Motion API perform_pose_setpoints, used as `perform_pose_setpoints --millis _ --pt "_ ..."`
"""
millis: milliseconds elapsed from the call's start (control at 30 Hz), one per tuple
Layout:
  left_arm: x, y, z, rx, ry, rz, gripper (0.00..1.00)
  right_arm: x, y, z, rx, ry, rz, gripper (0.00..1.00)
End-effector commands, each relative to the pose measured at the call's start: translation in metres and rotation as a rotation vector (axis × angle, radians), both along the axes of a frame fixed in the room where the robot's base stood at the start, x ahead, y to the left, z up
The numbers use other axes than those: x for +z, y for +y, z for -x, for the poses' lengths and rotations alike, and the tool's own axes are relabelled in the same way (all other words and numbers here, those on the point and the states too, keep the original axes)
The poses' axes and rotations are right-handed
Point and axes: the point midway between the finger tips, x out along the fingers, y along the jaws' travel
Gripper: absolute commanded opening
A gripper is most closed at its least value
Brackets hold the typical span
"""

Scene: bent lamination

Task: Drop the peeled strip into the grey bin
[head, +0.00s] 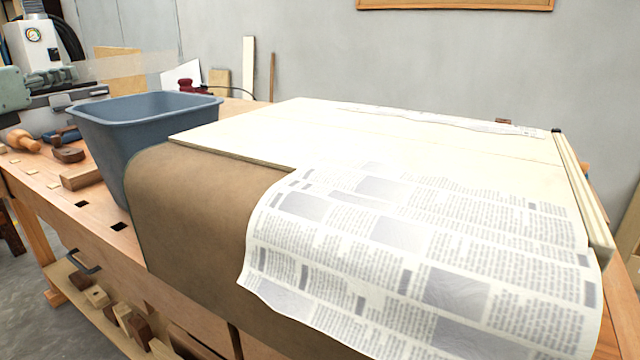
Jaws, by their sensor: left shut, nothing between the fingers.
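The grey bin (150,132), blue-grey and open-topped, stands upright at the left of the bench, beside the brown-covered block. A pale, see-through strip (112,65) shows just left of and above the bin's rim, seemingly in front of a wooden board. I cannot tell what supports it. My left gripper (92,95), dark grey, is at the left, near the bin's left rim and below the strip. It is shut and empty. The inside floor of the bin is hidden by its walls. My right gripper is not in view.
A pale board (450,155) lies on the brown-covered block (200,205). Printed newspaper (400,260) drapes over its front right. A mallet (22,140) and wooden blocks (80,178) lie on the bench at left. A white machine with a gauge (35,38) stands behind.

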Motion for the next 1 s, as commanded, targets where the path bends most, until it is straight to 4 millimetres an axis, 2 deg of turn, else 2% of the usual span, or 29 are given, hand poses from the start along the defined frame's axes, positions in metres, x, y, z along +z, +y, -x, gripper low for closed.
perform_pose_setpoints --millis 133,433,667,1000 --pt "-0.0075 -0.0004 0.0003 -0.001 -0.001 0.001 0.0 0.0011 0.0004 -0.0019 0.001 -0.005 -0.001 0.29" --pt "-0.0091 -0.0003 0.0002 0.0 -0.001 0.0 0.0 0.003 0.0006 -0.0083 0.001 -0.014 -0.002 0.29" --pt "-0.0091 -0.0002 0.0002 0.0 -0.001 0.0 0.28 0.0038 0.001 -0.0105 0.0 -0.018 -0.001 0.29" --pt "-0.0066 0.0 0.0002 0.0 -0.001 -0.002 0.29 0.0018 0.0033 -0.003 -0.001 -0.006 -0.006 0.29"
